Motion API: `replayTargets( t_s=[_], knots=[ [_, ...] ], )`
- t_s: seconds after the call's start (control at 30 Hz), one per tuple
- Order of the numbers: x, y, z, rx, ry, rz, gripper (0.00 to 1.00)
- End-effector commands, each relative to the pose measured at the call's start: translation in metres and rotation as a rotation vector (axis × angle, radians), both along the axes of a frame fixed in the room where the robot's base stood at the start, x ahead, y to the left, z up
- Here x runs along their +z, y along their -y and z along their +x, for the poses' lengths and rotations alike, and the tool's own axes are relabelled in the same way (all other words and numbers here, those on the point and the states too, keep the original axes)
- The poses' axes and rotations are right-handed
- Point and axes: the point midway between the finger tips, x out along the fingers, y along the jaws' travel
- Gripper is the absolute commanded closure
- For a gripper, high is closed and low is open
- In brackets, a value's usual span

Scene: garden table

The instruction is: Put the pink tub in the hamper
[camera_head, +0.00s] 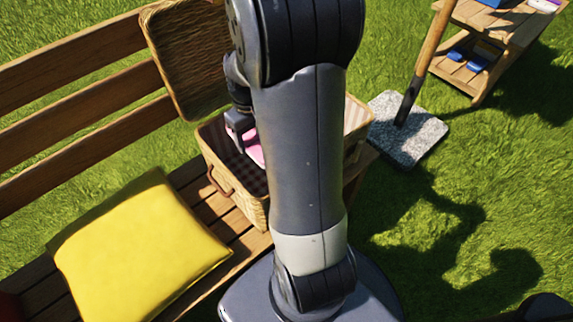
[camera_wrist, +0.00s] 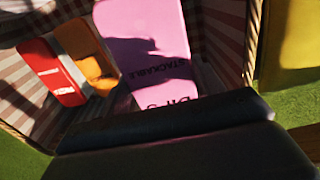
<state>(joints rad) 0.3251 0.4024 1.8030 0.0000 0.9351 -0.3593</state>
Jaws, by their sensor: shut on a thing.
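The pink tub (camera_head: 255,150) is partly hidden behind my arm in the head view. In the wrist view the pink tub (camera_wrist: 150,45) fills the upper middle, with dark lettering on it. My gripper (camera_head: 239,138) is shut on the tub, and its dark fingers (camera_wrist: 180,135) cross the bottom of the wrist view. The hamper (camera_head: 253,208) is an open wicker basket with its lid (camera_head: 185,65) raised. The tub is at the hamper's opening, within its walls as seen; whether it touches the bottom I cannot tell.
Inside the hamper lie a red item (camera_wrist: 52,70) and an orange item (camera_wrist: 85,55) beside the tub. A yellow cushion (camera_head: 135,250) lies on the wooden bench (camera_head: 75,75). A grey stone slab (camera_head: 415,135) and a small wooden shelf (camera_head: 490,40) stand to the right.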

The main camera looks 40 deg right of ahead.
Motion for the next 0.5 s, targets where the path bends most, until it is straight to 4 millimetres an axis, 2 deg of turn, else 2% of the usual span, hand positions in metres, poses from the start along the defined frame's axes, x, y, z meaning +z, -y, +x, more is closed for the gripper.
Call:
replayTargets(
  t_s=[0.03,0.13,0.5],
  knots=[
    [-0.018,0.000,0.000,0.000,-0.003,0.001,0.64],
    [-0.041,0.000,-0.001,0.000,-0.003,0.001,0.64],
    [-0.088,0.000,-0.001,0.000,-0.003,0.001,0.64]
  ],
)
